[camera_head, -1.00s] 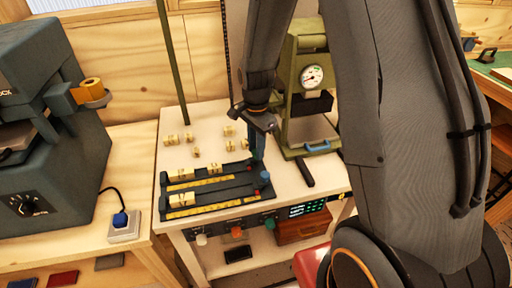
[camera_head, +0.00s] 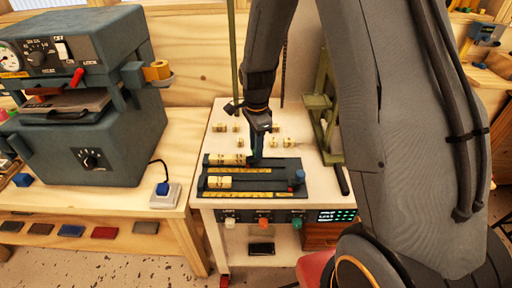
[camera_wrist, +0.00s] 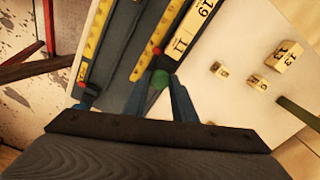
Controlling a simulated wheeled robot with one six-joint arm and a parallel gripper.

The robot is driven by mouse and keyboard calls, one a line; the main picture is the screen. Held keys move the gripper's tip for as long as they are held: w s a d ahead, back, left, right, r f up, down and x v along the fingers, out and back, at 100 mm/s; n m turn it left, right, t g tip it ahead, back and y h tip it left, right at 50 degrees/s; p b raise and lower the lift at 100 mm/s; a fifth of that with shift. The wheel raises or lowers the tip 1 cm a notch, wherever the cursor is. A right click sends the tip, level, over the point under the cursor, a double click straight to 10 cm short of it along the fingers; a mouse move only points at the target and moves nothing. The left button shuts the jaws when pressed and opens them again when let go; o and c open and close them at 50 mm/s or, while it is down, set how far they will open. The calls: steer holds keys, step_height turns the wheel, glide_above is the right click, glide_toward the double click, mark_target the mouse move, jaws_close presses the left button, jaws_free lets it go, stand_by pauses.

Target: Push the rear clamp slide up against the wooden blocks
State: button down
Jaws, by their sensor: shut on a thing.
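The rear clamp slide (camera_wrist: 162,64) is a dark piece in the rear channel of the dark composing tray (camera_head: 270,181). Its green knob (camera_wrist: 160,79) sits between the fingers of my gripper (camera_wrist: 169,92), which is shut on it. In the head view my gripper (camera_head: 256,155) is low over the rear channel and hides most of the slide. The rear wooden blocks (camera_head: 227,159) stand in a row just left of it. In the wrist view the numbered block end (camera_wrist: 182,43) is right by the slide; I cannot tell whether they touch.
The front channel holds blocks (camera_head: 218,182) at its left and a slide with a blue knob (camera_head: 299,175) at its right. Several loose blocks (camera_head: 273,141) lie behind the tray. A green press (camera_head: 322,110) stands at right, a large grey machine (camera_head: 95,140) at left.

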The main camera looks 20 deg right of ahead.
steer(key=c, duration=1.5)
jaws_free()
steer(key=shift+o, duration=0.2)
steer(key=shift+r+b, duration=0.95)
steer(key=shift+r, duration=3)
